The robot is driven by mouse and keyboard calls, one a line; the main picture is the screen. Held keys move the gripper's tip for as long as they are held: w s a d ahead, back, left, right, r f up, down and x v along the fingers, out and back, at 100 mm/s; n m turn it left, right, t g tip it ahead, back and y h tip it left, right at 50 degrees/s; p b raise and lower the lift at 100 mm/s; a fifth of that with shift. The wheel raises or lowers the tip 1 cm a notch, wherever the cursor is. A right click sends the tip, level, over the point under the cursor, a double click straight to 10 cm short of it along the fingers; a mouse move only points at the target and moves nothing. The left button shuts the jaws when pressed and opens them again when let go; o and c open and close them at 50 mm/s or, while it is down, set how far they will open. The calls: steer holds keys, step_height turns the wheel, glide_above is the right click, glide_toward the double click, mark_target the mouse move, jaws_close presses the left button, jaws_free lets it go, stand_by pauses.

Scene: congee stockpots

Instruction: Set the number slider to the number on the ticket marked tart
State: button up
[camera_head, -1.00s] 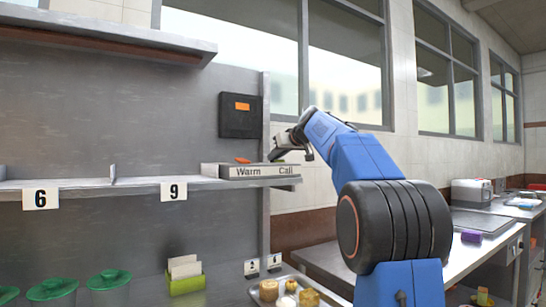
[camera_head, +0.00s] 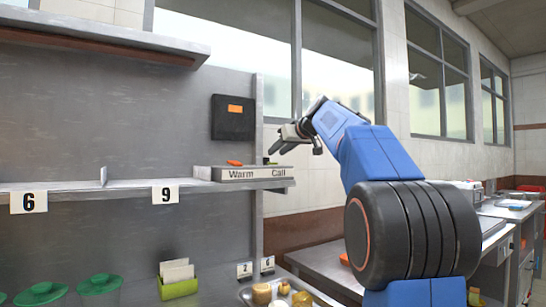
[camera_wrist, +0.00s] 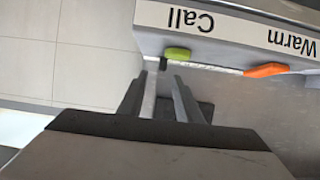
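A small box labelled "Warm" and "Call" (camera_head: 250,174) sits at the right end of the shelf. It has an orange tab (camera_head: 234,162) at "Warm" and a green tab (camera_wrist: 178,53) at "Call". My gripper (camera_head: 282,143) is above the Call end, empty. In the wrist view its two fingers (camera_wrist: 165,82) stand apart, just below the green tab in the picture. Two small cards, reading 2 (camera_head: 244,270) and seemingly 6 (camera_head: 267,264), stand by the tray. Any word on them is too small to read. I cannot pick out a number slider with certainty.
The shelf edge carries number plates 6 (camera_head: 28,202) and 9 (camera_head: 165,192). A black panel with an orange patch (camera_head: 232,118) hangs above. Below are a green holder with blank-looking cards (camera_head: 178,282), green lids (camera_head: 42,292) and a food tray (camera_head: 247,292). A counter (camera_head: 500,210) lies right.

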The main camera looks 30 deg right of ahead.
steer(key=v, duration=1)
stand_by(0.3)
